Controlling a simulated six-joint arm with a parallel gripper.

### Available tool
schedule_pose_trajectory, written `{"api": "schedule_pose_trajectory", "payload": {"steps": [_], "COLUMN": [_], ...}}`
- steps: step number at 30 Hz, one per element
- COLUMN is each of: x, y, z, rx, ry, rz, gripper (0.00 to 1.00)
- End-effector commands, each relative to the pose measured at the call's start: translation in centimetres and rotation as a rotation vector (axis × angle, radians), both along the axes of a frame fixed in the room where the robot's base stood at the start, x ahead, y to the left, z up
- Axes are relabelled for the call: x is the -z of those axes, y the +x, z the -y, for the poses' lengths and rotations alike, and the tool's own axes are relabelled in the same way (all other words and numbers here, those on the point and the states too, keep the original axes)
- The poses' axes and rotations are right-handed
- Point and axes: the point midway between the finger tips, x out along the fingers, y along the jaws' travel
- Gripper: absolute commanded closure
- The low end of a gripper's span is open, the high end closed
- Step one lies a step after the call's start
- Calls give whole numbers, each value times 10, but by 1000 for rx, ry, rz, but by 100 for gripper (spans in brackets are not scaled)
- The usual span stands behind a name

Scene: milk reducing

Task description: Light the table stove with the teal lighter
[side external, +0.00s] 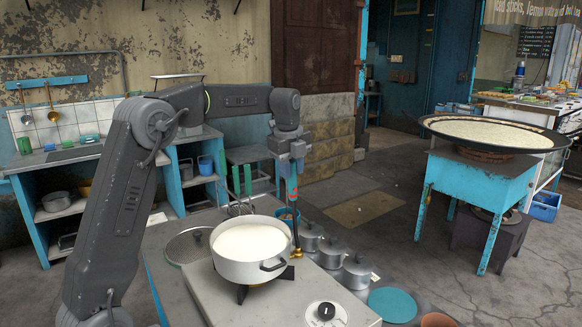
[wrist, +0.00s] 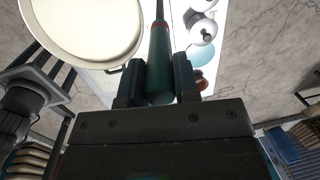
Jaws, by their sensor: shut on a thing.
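The teal lighter (side external: 292,186) hangs nearly upright from my gripper (side external: 291,165), its dark rod pointing down. Its tip is close to the right handle of the white pot; I cannot tell whether they touch. In the wrist view the teal handle (wrist: 160,62) sits between my two fingers (wrist: 160,75), which are shut on it. The table stove (side external: 210,290) is a light metal box with a dark knob (side external: 326,311) on its front. The white pot (side external: 250,268), full of milk, stands over the burner and mostly hides it. I cannot make out a clear flame.
Several lidded metal canisters (side external: 333,252) stand right of the stove, with a teal disc (side external: 392,304) nearer the front. A glass lid (side external: 190,246) lies behind left of the pot. A large pan (side external: 495,133) on a blue stand is farther right.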

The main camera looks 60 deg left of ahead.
Motion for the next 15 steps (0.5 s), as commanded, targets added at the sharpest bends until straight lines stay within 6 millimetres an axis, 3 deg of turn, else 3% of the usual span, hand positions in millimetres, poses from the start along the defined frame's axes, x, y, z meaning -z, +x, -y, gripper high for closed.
{"api": "schedule_pose_trajectory", "payload": {"steps": [15], "x": [5], "y": [0], "z": [0], "rx": [0], "ry": [0], "rz": [0], "gripper": [95]}}
